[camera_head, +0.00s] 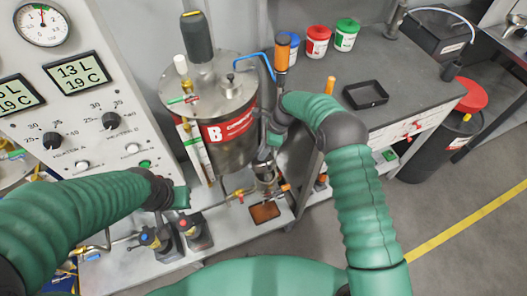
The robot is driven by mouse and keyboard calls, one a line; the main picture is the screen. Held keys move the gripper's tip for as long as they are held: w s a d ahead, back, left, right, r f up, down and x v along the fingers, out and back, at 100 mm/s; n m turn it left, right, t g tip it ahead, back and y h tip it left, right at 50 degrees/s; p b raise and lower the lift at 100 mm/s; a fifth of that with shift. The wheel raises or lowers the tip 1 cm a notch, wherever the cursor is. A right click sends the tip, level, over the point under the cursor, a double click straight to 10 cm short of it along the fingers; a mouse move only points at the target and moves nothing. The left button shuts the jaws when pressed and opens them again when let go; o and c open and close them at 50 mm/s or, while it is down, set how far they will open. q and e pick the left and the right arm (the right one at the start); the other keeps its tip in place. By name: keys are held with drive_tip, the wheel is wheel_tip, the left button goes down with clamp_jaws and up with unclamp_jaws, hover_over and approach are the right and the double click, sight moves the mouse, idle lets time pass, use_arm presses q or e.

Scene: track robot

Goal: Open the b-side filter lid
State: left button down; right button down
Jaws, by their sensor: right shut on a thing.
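The steel tank marked B (228,138) stands beside the control panel. A small metal filter assembly (267,183) with orange-handled parts sits below and to the right of the tank, above a small brown tray. My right gripper (268,152) points down just above that assembly, beside the tank's right side. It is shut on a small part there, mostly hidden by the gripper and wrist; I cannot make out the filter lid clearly. My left gripper (180,197) is in front of the tank's base, left of the filter, and its jaws are too unclear to read.
The control panel (75,100) stands left. The grey workbench (415,80) holds several lidded tubs and a black tray (365,95). A black bin (440,148) stands right; floor is free there.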

drive_tip(key=c, duration=1.6)
unclamp_jaws()
drive_tip(key=shift+w+f, duration=0.1)
drive_tip(key=shift+f, duration=0.15)
drive_tip(key=shift+o, duration=1.1)
drive_tip(key=shift+f, duration=0.1)
drive_tip(key=shift+o, duration=0.4)
drive_tip(key=shift+w+f, duration=0.15)
drive_tip(key=shift+w, duration=0.1)
drive_tip(key=v, duration=1.7)
